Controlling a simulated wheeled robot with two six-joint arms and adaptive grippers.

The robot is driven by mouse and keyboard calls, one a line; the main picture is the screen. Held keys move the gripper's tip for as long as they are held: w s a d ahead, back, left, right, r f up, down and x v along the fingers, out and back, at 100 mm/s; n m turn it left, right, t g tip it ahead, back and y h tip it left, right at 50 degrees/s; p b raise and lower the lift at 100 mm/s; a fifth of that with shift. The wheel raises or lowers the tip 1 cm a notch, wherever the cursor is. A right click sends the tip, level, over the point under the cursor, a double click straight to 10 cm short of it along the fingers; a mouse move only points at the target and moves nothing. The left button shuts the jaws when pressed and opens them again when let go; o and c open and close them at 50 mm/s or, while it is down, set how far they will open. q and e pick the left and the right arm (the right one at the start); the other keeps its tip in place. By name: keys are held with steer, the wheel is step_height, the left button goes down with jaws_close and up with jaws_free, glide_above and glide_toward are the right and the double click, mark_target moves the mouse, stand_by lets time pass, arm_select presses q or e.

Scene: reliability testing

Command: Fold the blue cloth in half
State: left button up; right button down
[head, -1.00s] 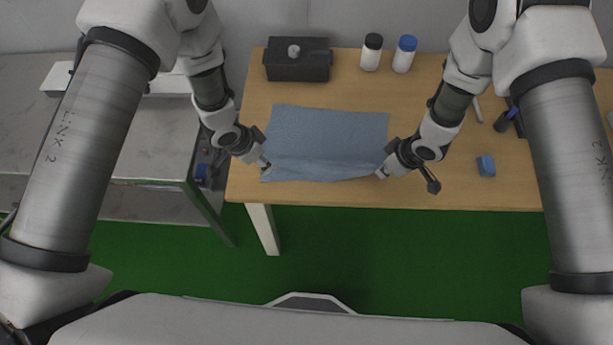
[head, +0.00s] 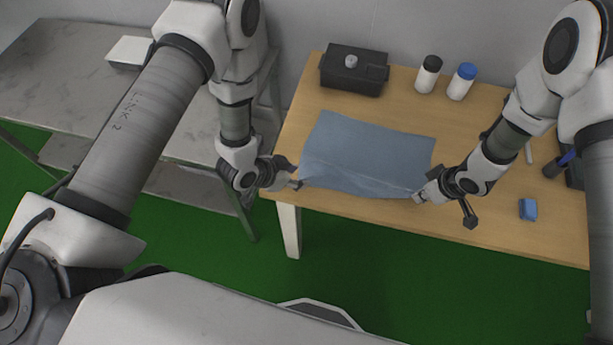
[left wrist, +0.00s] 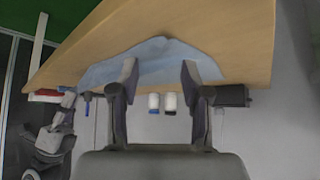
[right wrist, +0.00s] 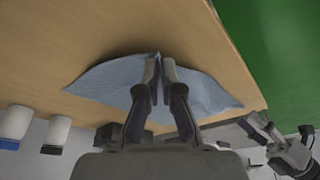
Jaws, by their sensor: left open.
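The blue cloth (head: 370,150) lies spread on the wooden table, with a crease and a slightly raised strip along its front edge. My left gripper (head: 297,183) is at the cloth's front left corner. In the left wrist view its fingers (left wrist: 159,70) are wide apart, with the cloth (left wrist: 158,52) beyond them and nothing clearly held. My right gripper (head: 419,197) is at the front right corner. In the right wrist view its fingers (right wrist: 158,65) are close together on the cloth (right wrist: 105,82), which peaks between them. The pinched bit is mostly hidden.
A black box (head: 354,72) stands behind the cloth. A white bottle with a black cap (head: 428,76) and one with a blue cap (head: 461,82) stand to its right. A small blue block (head: 528,209) lies right of my right gripper. A grey bench (head: 60,85) is at left.

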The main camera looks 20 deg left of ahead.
mark_target(311, 177)
arm_select(q)
steer(key=shift+x, duration=1.4)
steer(key=shift+w+d+f, duration=0.2)
steer(key=shift+f, duration=0.1)
jaws_close()
stand_by(0.3)
steer(key=shift+r, duration=2.5)
